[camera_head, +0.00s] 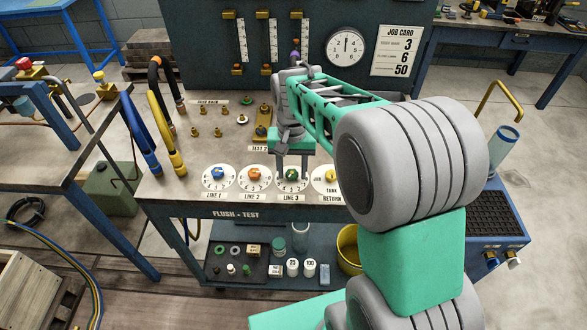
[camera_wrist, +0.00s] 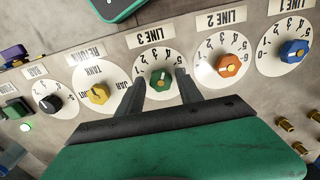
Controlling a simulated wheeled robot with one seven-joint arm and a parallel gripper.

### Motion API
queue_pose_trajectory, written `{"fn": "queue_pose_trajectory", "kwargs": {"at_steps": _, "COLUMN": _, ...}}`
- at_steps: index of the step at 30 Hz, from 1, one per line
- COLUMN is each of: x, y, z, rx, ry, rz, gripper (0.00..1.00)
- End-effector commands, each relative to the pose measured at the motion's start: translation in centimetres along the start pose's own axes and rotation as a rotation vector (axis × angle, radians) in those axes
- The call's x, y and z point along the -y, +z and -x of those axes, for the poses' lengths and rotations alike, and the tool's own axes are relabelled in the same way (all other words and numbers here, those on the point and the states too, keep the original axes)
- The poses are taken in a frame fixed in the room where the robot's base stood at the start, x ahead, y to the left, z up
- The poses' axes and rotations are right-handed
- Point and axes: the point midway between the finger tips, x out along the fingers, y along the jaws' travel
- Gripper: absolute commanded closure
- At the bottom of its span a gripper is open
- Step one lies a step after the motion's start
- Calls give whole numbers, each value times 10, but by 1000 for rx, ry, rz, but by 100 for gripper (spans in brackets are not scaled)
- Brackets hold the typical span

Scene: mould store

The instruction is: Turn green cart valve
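The green valve knob (camera_wrist: 161,80) sits on a round white dial marked LINE 3, on the top of the cart (camera_head: 160,187). In the head view the green knob (camera_head: 291,174) shows between my finger ends. My gripper (camera_wrist: 160,77) points down at this dial, with one finger on each side of the knob. The fingers stand apart, with a gap between each and the knob, so it is open and holds nothing. Whether the fingertips reach knob height is hard to tell.
An orange knob (camera_wrist: 230,65) on LINE 2 and a blue knob (camera_wrist: 293,50) on LINE 1 stand on one side, a yellow tank return knob (camera_wrist: 99,93) on the other. Brass fittings (camera_head: 219,132) and upright hoses (camera_head: 165,130) stand further left. A back panel (camera_head: 300,25) rises behind.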

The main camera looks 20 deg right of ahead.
Motion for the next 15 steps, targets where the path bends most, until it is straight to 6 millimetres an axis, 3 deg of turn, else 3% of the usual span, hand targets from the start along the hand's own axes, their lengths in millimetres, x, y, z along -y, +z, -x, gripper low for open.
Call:
{"fn": "queue_pose_trajectory", "kwargs": {"at_steps": 10, "x": 1, "y": 0, "z": 1, "rx": -1, "ry": 0, "rz": 2, "gripper": 49}}
{"fn": "queue_pose_trajectory", "kwargs": {"at_steps": 15, "x": 1, "y": -1, "z": 25, "rx": -5, "ry": -2, "rz": 2, "gripper": 49}}
